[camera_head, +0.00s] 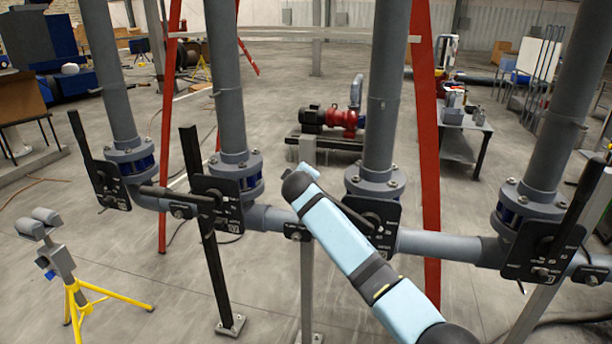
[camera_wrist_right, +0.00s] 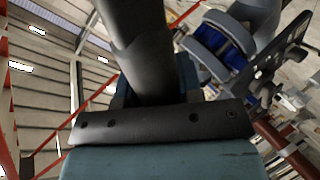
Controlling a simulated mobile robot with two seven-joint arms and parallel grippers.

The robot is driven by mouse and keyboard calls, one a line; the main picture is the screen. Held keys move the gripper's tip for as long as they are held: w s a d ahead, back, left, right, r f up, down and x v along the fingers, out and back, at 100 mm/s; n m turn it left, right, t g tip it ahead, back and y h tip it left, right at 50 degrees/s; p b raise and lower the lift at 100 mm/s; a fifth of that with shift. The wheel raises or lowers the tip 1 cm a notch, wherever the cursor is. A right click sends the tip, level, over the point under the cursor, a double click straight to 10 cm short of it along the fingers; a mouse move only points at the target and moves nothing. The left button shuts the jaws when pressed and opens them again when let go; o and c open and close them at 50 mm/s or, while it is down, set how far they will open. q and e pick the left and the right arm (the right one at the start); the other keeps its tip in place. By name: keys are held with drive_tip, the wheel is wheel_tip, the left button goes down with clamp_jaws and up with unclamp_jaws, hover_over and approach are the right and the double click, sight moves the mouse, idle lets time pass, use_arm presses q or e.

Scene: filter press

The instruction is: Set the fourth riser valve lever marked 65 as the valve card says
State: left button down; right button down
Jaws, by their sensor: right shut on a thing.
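Four grey risers with black valve plates stand along a low pipe in the head view. The rightmost riser's valve plate (camera_head: 540,250) has a black lever (camera_head: 585,195) standing up, tilted right. The third riser's valve plate (camera_head: 383,235) is partly behind my right arm. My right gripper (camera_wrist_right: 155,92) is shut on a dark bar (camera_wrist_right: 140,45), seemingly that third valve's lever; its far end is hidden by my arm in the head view. A blue-bolted flange (camera_wrist_right: 225,45) and a plate with holes (camera_wrist_right: 278,62) show beside it. I cannot read the mark 65 or pick out the valve card. My left gripper is out of view.
The two left valves have plates (camera_head: 108,187) (camera_head: 222,205) and dark levers. A yellow tripod stand (camera_head: 75,295) stands at lower left. Red posts (camera_head: 427,150) rise behind the pipe. A red pump (camera_head: 342,119) and a grey bench (camera_head: 458,130) are farther back.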

drive_tip(key=shift+w+a+f, duration=0.1)
drive_tip(key=shift+a+f, duration=0.1)
drive_tip(key=shift+f, duration=0.1)
drive_tip(key=c, duration=0.9)
unclamp_jaws()
drive_tip(key=shift+o, duration=0.6)
drive_tip(key=shift+w+f, duration=0.1)
drive_tip(key=shift+f, duration=0.05)
drive_tip(key=b+v, duration=0.2)
drive_tip(key=v, duration=1.2)
drive_tip(key=shift+w, duration=0.1)
